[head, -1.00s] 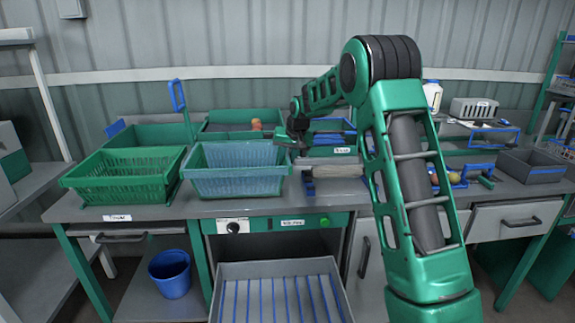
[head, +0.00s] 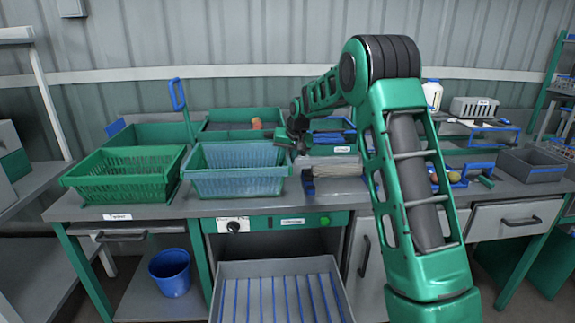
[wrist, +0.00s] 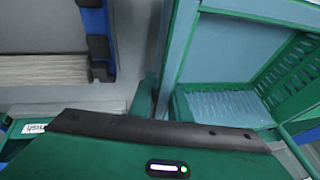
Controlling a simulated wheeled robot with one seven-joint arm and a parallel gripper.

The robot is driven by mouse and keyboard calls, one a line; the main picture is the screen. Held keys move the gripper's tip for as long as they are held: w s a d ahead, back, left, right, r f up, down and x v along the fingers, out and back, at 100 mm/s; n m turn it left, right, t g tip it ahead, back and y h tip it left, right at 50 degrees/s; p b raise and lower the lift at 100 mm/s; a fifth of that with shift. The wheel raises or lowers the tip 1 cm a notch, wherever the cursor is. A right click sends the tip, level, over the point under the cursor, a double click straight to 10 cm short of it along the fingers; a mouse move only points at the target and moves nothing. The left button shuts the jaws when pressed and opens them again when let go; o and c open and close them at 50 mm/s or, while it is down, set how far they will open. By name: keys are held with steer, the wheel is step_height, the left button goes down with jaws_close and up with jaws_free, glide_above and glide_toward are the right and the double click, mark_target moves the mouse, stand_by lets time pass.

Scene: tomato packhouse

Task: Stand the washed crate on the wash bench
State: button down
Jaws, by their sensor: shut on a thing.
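The light blue slatted crate (head: 238,186), which looks like the washed crate, is upright and level over the front of the grey bench top (head: 340,205), beside a green crate. I cannot tell whether its base touches the bench. My gripper (head: 284,143) is at the crate's right rim and shut on it. In the wrist view, the crate's pale blue wall (wrist: 212,50) is at the right. The fingertips are hidden there behind the gripper's dark edge and green body.
A green crate (head: 124,180) stands close on the left. A roll-like pale block (head: 335,188) with blue ends lies just right of the light blue crate. Green trays (head: 240,118) stand behind. An open grey drawer (head: 275,268) juts out below, and a blue bucket (head: 172,272) is lower left.

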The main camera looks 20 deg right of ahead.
steer(key=c, duration=1.6)
jaws_free()
steer(key=shift+f, duration=0.1)
steer(key=c, duration=0.3)
steer(key=shift+w, duration=0.15)
steer(key=shift+r, duration=3.5)
